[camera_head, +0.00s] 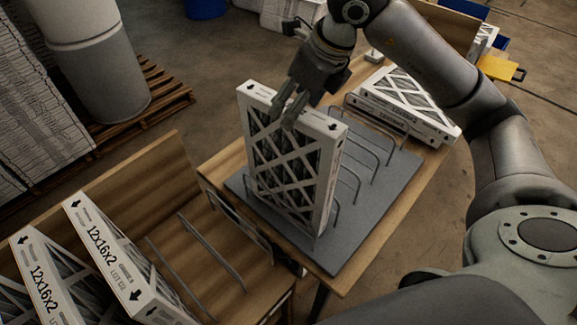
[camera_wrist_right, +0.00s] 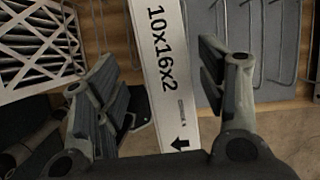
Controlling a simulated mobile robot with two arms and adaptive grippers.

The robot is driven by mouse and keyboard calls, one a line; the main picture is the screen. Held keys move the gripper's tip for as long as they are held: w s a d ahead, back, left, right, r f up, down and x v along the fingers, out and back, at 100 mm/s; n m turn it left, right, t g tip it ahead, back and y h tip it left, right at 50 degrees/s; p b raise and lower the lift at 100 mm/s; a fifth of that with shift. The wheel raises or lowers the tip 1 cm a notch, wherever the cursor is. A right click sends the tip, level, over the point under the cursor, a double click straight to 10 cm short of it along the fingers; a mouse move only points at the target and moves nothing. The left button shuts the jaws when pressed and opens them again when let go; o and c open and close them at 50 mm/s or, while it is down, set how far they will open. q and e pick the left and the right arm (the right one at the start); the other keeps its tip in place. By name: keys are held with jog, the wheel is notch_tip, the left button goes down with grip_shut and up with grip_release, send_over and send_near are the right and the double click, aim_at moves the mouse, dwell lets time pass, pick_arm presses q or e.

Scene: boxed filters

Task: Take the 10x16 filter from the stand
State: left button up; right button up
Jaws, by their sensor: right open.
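The 10x16 filter (camera_head: 325,185), a white-framed panel with a dark pleated face and a cross lattice, stands upright in the wire stand (camera_head: 357,185) on a grey base. Its narrow edge, printed "10x16x2", shows in the right wrist view (camera_wrist_right: 164,60). My right gripper (camera_head: 288,112) is open at the top edge of this filter. In the right wrist view the printed edge lies between the two spread fingers (camera_wrist_right: 160,65), with a visible gap on each side. The fingers hide part of the filter's top in the head view. My left gripper is not in view.
Other filters (camera_head: 405,100) lie flat at the table's far right. Two boxed filters marked "12x16x2" (camera_head: 112,255) stand in a wooden rack at lower left. Empty wire dividers stand right of the 10x16 filter. A wooden pallet (camera_head: 150,100) is on the floor behind.

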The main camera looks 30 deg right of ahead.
jog(key=shift+w+a+f+p, duration=0.1)
jog(key=shift+w+f+p, duration=0.2)
jog(key=shift+f+p, duration=0.2)
jog(key=p+x, duration=0.1)
jog(key=x, duration=0.3)
jog(key=shift+w+p, duration=0.25)
jog(key=shift+p, duration=0.15)
jog(key=shift+f+b, duration=0.2)
jog(key=shift+b, duration=0.3)
grip_shut()
dwell(0.3)
